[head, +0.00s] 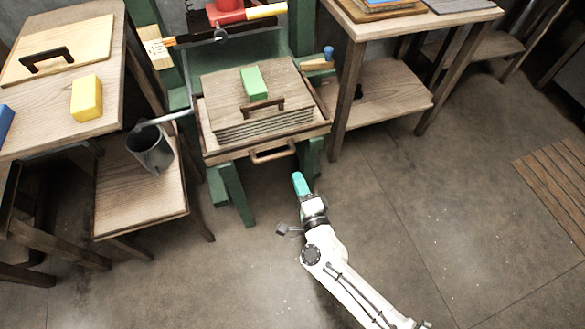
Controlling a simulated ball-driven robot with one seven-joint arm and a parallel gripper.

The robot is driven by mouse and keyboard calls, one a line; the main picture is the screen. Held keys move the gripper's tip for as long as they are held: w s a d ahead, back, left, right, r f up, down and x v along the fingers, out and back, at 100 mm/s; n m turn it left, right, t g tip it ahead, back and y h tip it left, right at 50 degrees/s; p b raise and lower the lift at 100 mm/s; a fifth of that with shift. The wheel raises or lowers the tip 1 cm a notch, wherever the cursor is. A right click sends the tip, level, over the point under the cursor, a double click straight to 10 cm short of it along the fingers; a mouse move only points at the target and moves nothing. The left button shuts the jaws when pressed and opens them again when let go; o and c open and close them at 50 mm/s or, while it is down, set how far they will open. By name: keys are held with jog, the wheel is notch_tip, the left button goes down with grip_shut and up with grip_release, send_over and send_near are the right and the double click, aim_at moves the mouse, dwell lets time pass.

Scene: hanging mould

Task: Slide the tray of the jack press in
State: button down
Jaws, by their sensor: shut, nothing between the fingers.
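The jack press (232,44) has a green frame with a red jack in its upper part. Its wooden tray (207,144) is drawn out toward the front and has a curved handle (272,153) on its front edge. On the tray lies a stack of sheets with a wooden board (220,92) on top, which has a brown handle, and a green block (254,84) rests on the board. My gripper (299,180), with teal fingers, is in front of the tray, just below and right of its handle, apart from it. The fingers look shut and empty.
At left, a wooden table (50,133) holds a yellow block (86,98) and a handled board (75,50). A wooden shelf table (385,95) stands right of the press. The floor in front is clear.

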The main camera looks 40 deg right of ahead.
aim_at(281, 137)
jog(key=b+x, duration=0.1)
jog(key=x, duration=1.2)
